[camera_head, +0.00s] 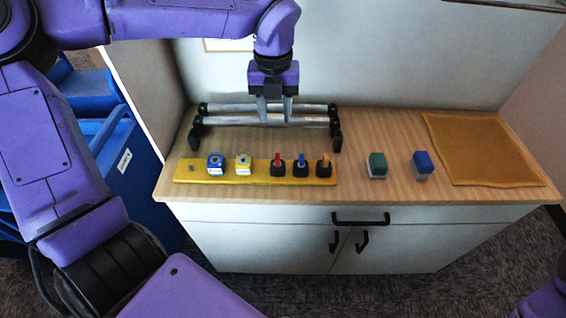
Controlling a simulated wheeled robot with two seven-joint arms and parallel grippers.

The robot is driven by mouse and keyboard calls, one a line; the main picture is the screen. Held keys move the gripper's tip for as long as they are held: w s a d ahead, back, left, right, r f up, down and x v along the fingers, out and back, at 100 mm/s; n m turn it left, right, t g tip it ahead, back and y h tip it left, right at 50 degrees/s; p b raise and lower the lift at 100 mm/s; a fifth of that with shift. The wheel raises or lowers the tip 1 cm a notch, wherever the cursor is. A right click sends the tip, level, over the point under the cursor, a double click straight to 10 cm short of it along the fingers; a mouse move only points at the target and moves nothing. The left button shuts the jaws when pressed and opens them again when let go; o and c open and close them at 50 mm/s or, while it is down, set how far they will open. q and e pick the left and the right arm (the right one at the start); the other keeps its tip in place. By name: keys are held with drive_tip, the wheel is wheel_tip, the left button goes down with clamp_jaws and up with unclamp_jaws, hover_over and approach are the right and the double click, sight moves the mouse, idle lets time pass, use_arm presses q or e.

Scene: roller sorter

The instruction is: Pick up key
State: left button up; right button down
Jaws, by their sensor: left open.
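Three small upright pieces that look like keys stand in black holders on a yellow board (258,180). One is red (277,160), one blue (301,160) and one orange (325,161). I cannot tell which is the key meant. My left gripper (275,117) points down, open and empty, over the metal rollers (230,120) behind the board. It is apart from the upright pieces. My right gripper is out of view.
Blue bins (125,165) stand left of the cabinet (300,240).

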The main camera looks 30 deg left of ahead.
sight(278, 156)
use_arm(q)
drive_tip(key=f, duration=1.4)
drive_tip(key=shift+d, duration=0.25)
drive_tip(key=shift+s+r, duration=0.1)
clamp_jaws()
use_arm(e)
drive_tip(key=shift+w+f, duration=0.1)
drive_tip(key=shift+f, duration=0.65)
